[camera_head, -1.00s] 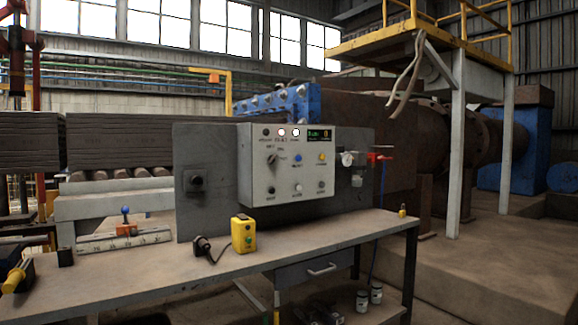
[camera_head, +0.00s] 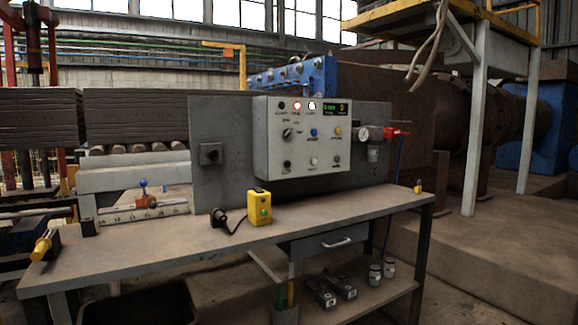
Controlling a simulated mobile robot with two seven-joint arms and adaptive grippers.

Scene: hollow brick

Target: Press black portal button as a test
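A light grey control panel (camera_head: 300,150) stands upright at the back of the workbench. Two lamps glow at the top beside a small green display (camera_head: 336,107). The labels are too small to read, so I cannot tell which dark button is the portal one. Neither gripper is in view.
A gauge (camera_head: 362,134) and red valve (camera_head: 397,133) sit right of the panel. The panel's front is unobstructed.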

